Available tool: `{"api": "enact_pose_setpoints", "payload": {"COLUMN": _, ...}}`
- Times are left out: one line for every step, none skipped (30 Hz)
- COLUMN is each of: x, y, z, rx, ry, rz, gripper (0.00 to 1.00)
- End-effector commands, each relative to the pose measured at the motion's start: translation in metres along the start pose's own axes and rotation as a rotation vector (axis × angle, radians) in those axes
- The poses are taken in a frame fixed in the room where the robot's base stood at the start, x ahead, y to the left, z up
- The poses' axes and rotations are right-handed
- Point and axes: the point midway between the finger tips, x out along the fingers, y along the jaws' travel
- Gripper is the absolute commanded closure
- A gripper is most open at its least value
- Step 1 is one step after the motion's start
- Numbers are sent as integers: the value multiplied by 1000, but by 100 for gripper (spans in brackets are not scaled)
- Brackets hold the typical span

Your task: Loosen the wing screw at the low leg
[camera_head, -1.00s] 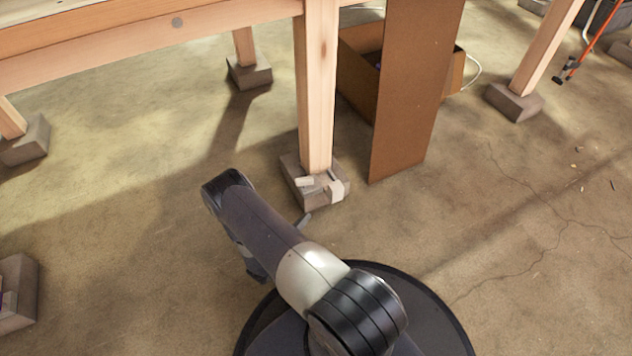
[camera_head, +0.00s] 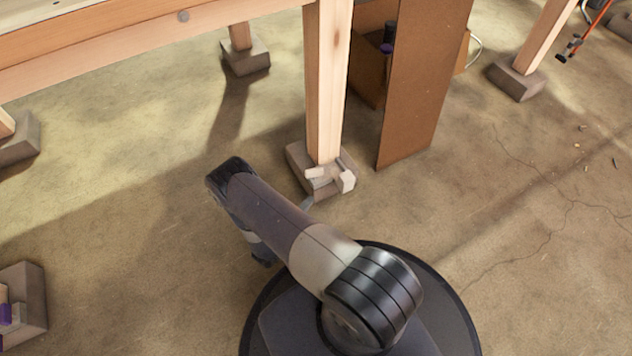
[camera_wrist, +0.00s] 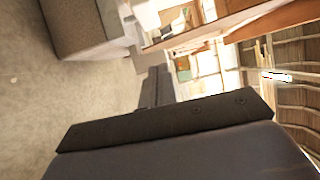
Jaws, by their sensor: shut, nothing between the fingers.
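The near leg (camera_head: 325,85) of the wooden table stands on a grey block (camera_head: 297,160). Small pale pieces (camera_head: 346,181) sit at its foot on top of the block. I cannot make out which part is the wing screw. In the wrist view, dark fingers of my gripper (camera_wrist: 156,88) show closed and empty, pointing toward a grey block (camera_wrist: 85,25) with pale parts beside it. In the head view my arm hides most of the gripper; a small grey tip shows just in front of the block. I cannot tell whether it touches.
A tall brown board (camera_head: 425,80) stands right of the leg, with an open brown box (camera_head: 368,70) behind it. Other legs stand on blocks, one at the back (camera_head: 245,57) and one at the right (camera_head: 516,80). Another block (camera_head: 30,290) is at lower left.

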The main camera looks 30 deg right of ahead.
Motion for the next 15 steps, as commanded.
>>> {"api": "enact_pose_setpoints", "payload": {"x": 10, "y": 2, "z": -2, "rx": 0, "ry": 6, "rz": 0, "gripper": 100}}
{"api": "enact_pose_setpoints", "payload": {"x": 14, "y": 2, "z": -2, "rx": 0, "ry": 5, "rz": 0, "gripper": 100}}
{"api": "enact_pose_setpoints", "payload": {"x": 21, "y": 2, "z": -2, "rx": 1, "ry": 6, "rz": 0, "gripper": 100}}
{"api": "enact_pose_setpoints", "payload": {"x": 26, "y": 2, "z": -1, "rx": 1, "ry": 4, "rz": 0, "gripper": 100}}
{"api": "enact_pose_setpoints", "payload": {"x": 31, "y": 2, "z": -2, "rx": 1, "ry": 6, "rz": 0, "gripper": 100}}
{"api": "enact_pose_setpoints", "payload": {"x": 38, "y": 2, "z": -2, "rx": 1, "ry": 4, "rz": 0, "gripper": 100}}
{"api": "enact_pose_setpoints", "payload": {"x": 43, "y": 2, "z": -2, "rx": 1, "ry": 6, "rz": 0, "gripper": 100}}
{"api": "enact_pose_setpoints", "payload": {"x": 48, "y": 2, "z": -1, "rx": 1, "ry": 4, "rz": 0, "gripper": 100}}
{"api": "enact_pose_setpoints", "payload": {"x": 54, "y": 2, "z": -2, "rx": 0, "ry": 5, "rz": 0, "gripper": 100}}
{"api": "enact_pose_setpoints", "payload": {"x": 58, "y": 2, "z": -1, "rx": 0, "ry": 4, "rz": 0, "gripper": 100}}
{"api": "enact_pose_setpoints", "payload": {"x": 63, "y": 2, "z": -2, "rx": 1, "ry": 5, "rz": 0, "gripper": 100}}
{"api": "enact_pose_setpoints", "payload": {"x": 67, "y": 3, "z": 7, "rx": 5, "ry": 1, "rz": -1, "gripper": 100}}
{"api": "enact_pose_setpoints", "payload": {"x": 70, "y": 3, "z": 11, "rx": 5, "ry": 0, "rz": -2, "gripper": 100}}
{"api": "enact_pose_setpoints", "payload": {"x": 73, "y": 3, "z": 14, "rx": 5, "ry": 1, "rz": -2, "gripper": 100}}
{"api": "enact_pose_setpoints", "payload": {"x": 77, "y": 3, "z": 17, "rx": 4, "ry": 1, "rz": -2, "gripper": 100}}
